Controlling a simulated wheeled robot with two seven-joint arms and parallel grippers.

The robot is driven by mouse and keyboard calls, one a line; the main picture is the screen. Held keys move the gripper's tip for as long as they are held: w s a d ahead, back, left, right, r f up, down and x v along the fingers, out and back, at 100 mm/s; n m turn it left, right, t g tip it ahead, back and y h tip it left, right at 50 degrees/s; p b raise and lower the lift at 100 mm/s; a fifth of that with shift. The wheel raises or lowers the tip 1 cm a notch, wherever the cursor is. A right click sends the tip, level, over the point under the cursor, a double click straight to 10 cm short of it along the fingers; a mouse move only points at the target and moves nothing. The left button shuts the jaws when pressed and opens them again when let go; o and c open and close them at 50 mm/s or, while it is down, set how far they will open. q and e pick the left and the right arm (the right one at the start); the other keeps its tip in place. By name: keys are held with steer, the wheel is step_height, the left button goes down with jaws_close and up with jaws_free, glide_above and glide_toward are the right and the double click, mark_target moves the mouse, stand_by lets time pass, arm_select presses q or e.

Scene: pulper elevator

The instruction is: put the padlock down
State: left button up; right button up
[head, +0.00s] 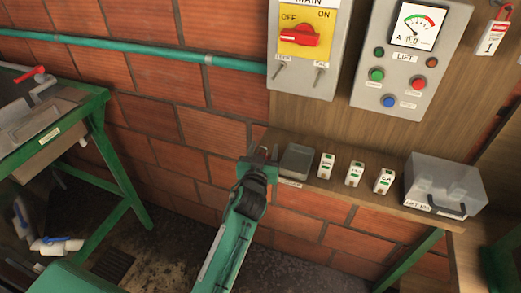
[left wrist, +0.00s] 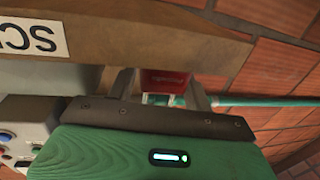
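My left gripper (head: 262,152) is at the left end of the wooden shelf, just left of a small grey tray (head: 297,161). In the left wrist view a red block with pale lettering (left wrist: 166,79), which looks like the padlock, sits between the two fingertips (left wrist: 163,86) and nearly fills the gap. The fingers appear shut on it. I cannot make out the padlock in the head view; its shackle does not show clearly. My right gripper is not in view.
Several small white labelled blocks (head: 355,174) stand on the shelf, with a clear lidded box (head: 444,186) at its right end. Above are the MAIN switch panel (head: 303,45) and LIFT panel (head: 408,65). A green-framed bench (head: 100,125) stands at left.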

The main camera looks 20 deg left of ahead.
arm_select(q)
steer(key=shift+o, duration=0.6)
steer(key=shift+r, duration=0.3)
steer(key=s+d+b, duration=0.1)
steer(key=s+b, duration=0.1)
steer(key=s, duration=1)
steer(key=shift+d, duration=0.3)
steer(key=shift+f, duration=0.1)
